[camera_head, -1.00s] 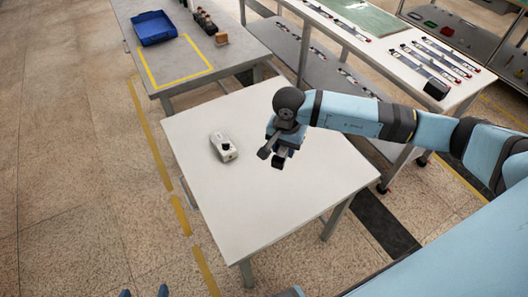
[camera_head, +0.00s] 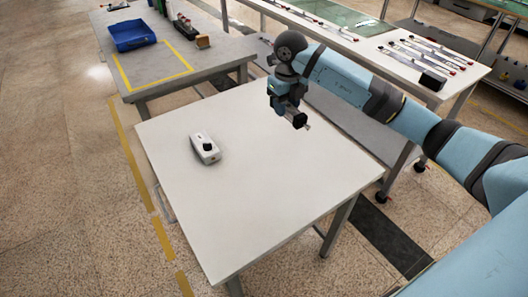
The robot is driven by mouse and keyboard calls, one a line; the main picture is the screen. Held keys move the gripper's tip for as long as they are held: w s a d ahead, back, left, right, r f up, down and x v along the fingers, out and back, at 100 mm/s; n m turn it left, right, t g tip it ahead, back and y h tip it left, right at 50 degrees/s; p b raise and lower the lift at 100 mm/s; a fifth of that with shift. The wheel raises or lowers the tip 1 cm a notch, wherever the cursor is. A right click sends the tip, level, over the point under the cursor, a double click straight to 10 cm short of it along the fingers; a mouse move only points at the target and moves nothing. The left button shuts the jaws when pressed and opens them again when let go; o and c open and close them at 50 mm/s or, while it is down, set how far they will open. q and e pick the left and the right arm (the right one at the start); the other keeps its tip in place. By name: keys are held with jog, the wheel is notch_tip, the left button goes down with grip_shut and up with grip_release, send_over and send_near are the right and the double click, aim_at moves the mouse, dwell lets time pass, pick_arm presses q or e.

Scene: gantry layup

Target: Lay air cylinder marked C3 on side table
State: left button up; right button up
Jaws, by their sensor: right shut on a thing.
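The white-topped side table (camera_head: 250,205) stands in the middle of the view. My right gripper (camera_head: 294,116) is above its far right part and points down. It is shut on a small dark piece with a silvery end (camera_head: 300,121), which looks like the air cylinder. The fingers hide much of it and no C3 mark can be read. I cannot tell how far it is above the tabletop. My left gripper is not in view.
A white box with a black knob (camera_head: 205,148) stands on the table's left part. The front and right of the tabletop are clear. Behind are a grey bench with a blue bin (camera_head: 132,35) and a rack bench with several strips (camera_head: 435,55).

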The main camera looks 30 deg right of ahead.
jog(key=b, duration=0.1)
send_over(282, 159)
notch_tip(282, 159, down, 14)
jog(key=shift+r, duration=0.1)
jog(key=shift+f, duration=0.5)
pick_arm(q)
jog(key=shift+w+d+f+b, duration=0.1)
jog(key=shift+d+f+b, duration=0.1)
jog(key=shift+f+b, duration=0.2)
pick_arm(e)
jog(key=shift+f, duration=1.8)
jog(key=shift+f, duration=0.1)
jog(key=o, duration=1.1)
jog(key=shift+r, duration=0.5)
pick_arm(q)
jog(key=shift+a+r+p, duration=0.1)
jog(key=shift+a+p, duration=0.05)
jog(key=shift+p, duration=0.55)
pick_arm(e)
notch_tip(282, 159, up, 11)
jog(key=shift+r, duration=0.1)
